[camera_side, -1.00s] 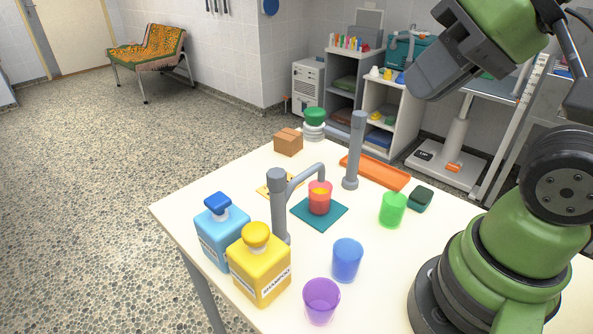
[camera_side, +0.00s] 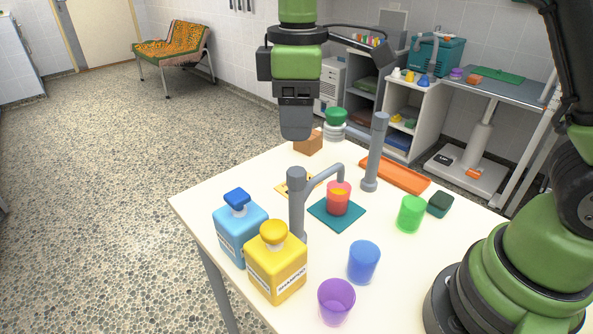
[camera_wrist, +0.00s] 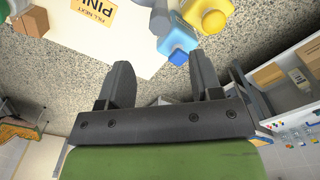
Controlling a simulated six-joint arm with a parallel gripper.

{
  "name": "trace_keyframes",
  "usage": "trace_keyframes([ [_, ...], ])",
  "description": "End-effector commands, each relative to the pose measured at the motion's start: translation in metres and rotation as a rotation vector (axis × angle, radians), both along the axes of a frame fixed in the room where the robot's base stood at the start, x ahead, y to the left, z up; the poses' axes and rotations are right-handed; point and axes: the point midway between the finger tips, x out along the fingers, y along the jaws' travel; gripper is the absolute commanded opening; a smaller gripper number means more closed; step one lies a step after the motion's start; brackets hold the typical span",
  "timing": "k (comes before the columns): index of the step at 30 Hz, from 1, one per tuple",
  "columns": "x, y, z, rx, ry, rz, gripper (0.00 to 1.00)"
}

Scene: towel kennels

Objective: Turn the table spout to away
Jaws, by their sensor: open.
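The table spout is a grey post (camera_side: 297,205) with a thin curved pipe (camera_side: 322,172) reaching right. The pipe's end is above a red-pink cup (camera_side: 338,203) on a teal mat (camera_side: 321,217). In the wrist view a grey piece, likely the spout post (camera_wrist: 160,18), shows at the top edge beside the bottles. My gripper (camera_side: 297,136) hangs pointing down above the table's far left edge, beyond the spout and apart from it. In the wrist view my gripper (camera_wrist: 161,80) has its two dark fingers spread with nothing between them.
Blue (camera_side: 240,228) and yellow (camera_side: 275,262) bottles stand close left of the post. A second grey post (camera_side: 376,155), an orange tray (camera_side: 394,175) and green (camera_side: 411,213), blue (camera_side: 363,262) and purple (camera_side: 336,301) cups stand right. A card (camera_wrist: 95,15) reads "FILL NEXT PINK".

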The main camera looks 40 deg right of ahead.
Motion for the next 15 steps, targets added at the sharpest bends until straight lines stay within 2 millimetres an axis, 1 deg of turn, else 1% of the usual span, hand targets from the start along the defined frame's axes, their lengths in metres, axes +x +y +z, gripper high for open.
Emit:
trace_keyframes([
  [5,0.001,0.001,-0.017,-0.006,0.011,0.013,0.59],
  [15,0.000,0.000,-0.079,-0.006,0.010,0.010,0.59],
])
